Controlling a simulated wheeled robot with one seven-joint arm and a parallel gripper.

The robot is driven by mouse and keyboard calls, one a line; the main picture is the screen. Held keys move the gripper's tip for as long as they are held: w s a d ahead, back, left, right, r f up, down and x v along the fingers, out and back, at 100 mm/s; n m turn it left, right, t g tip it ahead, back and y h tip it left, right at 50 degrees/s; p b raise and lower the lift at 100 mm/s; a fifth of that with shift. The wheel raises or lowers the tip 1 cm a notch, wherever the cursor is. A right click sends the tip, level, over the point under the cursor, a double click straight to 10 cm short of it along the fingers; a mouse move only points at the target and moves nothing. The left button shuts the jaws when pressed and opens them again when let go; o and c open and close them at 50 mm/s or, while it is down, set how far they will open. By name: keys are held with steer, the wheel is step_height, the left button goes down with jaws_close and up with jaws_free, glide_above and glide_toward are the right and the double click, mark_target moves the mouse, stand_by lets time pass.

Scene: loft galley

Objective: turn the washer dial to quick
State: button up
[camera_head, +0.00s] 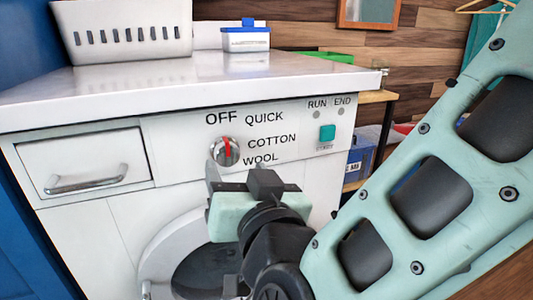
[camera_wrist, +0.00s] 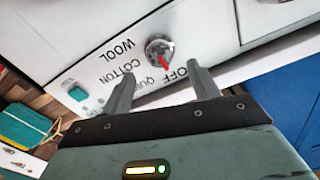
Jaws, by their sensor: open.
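The washer dial (camera_head: 224,152) is a round grey knob with a red pointer on the washer's white front panel (camera_head: 185,146). The pointer stands nearly upright, toward the OFF label (camera_head: 221,118). QUICK (camera_head: 264,118), COTTON and WOOL are printed clockwise from it. My gripper (camera_head: 238,178) is open and empty, just below and right of the dial in the head view. In the wrist view the dial (camera_wrist: 159,49) lies a little beyond the two fingertips (camera_wrist: 161,76), roughly centred between them, with no contact visible. The gripper hides part of the round door.
A handled drawer (camera_head: 84,165) is left of the dial, and a teal button (camera_head: 327,133) is right. The overhanging worktop (camera_head: 130,88) holds a white basket (camera_head: 122,30) and a blue-lidded box (camera_head: 246,37). The round door (camera_head: 165,265) is below. The panel around the dial is clear.

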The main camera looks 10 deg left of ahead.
mark_target(229, 154)
steer(key=shift+x, duration=2.3)
steer(key=c, duration=1)
steer(key=shift+o, duration=0.2)
